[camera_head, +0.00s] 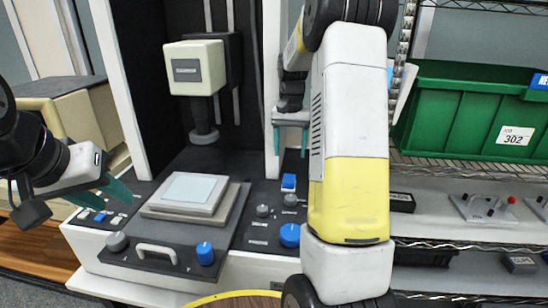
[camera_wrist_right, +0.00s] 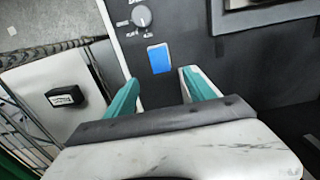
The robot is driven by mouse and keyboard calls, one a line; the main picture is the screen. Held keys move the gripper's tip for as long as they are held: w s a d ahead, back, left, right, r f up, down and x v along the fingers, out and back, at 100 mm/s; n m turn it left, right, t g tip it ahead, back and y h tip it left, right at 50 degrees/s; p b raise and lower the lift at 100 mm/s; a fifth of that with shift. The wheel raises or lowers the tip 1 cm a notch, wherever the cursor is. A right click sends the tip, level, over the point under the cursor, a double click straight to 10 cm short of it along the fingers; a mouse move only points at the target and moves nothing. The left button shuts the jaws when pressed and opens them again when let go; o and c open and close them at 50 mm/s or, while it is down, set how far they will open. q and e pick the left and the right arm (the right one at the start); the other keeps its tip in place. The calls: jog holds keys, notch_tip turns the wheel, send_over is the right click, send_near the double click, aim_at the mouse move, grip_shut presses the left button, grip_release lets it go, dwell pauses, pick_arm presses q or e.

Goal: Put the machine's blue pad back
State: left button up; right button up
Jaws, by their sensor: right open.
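A small blue rectangular pad (camera_head: 289,181) sits on the dark right-hand panel of the measuring machine. It also shows in the right wrist view (camera_wrist_right: 159,58), lying flat below a grey knob. My right gripper (camera_head: 290,150) hangs above and behind this pad in the head view. In the right wrist view its two teal fingers (camera_wrist_right: 160,90) are spread apart with nothing between them, and the blue pad shows just beyond the gap. My left gripper (camera_head: 118,198) is over the machine's front left corner, its teal fingers apart and empty.
The machine's stage (camera_head: 152,203) carries a pale square plate (camera_head: 190,188). A white probe head (camera_head: 195,67) hangs above it. Blue knobs (camera_head: 289,235) and a handle (camera_head: 170,253) stand near the front. Right of my arm, a shelf holds a green bin (camera_head: 465,112).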

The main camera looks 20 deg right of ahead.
jog(key=s+a+r+n+t+y, duration=0.1)
jog(key=s+a+r+n+t, duration=0.15)
jog(key=s+a+r, duration=0.65)
jog(key=s+a+r+n+t+y, duration=0.1)
jog(key=s+a+n+t, duration=0.2)
jog(key=s, duration=1.4)
jog(key=shift+a+r+t, duration=0.15)
jog(key=shift+a+t, duration=0.2)
jog(key=shift+a, duration=0.85)
